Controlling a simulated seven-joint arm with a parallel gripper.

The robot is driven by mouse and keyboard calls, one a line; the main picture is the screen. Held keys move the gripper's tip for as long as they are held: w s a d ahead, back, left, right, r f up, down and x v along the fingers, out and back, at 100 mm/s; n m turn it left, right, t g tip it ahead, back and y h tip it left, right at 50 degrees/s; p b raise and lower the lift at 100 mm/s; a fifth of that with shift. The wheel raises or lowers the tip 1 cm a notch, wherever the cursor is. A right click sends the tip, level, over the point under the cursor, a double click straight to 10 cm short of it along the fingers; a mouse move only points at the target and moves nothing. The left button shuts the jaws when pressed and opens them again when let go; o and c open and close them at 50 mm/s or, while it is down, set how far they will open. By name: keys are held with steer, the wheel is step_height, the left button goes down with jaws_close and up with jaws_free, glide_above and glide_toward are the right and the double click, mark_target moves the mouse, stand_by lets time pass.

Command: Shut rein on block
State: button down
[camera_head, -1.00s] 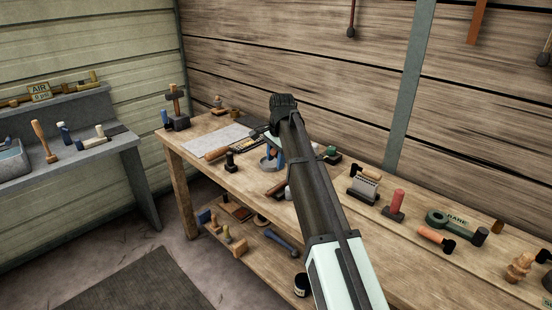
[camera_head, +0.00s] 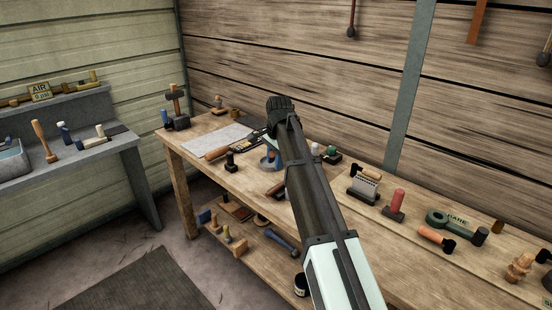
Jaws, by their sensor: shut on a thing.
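A small blue thing (camera_head: 269,161) with a ringed grey-blue base shows just left of the arm on the bench. It is partly covered, and I cannot tell if it is the rein. No rein or block can be made out clearly. A dark upright block-like tool (camera_head: 230,161) stands to its left, apart from the arm.
The wooden bench (camera_head: 210,175) holds a pale sheet (camera_head: 217,140), a wooden-handled tool (camera_head: 218,154) and a hammer on a stand (camera_head: 176,107). To the right are a metal holder (camera_head: 364,187), a red cylinder (camera_head: 396,203) and a green tool (camera_head: 452,222). A lower shelf holds several tools.

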steer(key=shift+s+a+f+t+h, duration=0.35)
steer(key=shift+f+t+h, duration=0.35)
steer(key=shift+f, duration=0.5)
steer(key=shift+s+a+f+t+h, duration=0.35)
steer(key=shift+f+t+h, duration=0.3)
steer(key=shift+f, duration=0.55)
steer(key=shift+s+a+f+t+h, duration=0.3)
steer(key=shift+f+t+h, duration=0.35)
steer(key=shift+f, duration=0.55)
steer(key=c, duration=0.8)
jaws_free()
steer(key=shift+c, duration=0.2)
steer(key=v, duration=1.3)
steer(key=shift+s+r, duration=0.3)
steer(key=shift+r, duration=0.05)
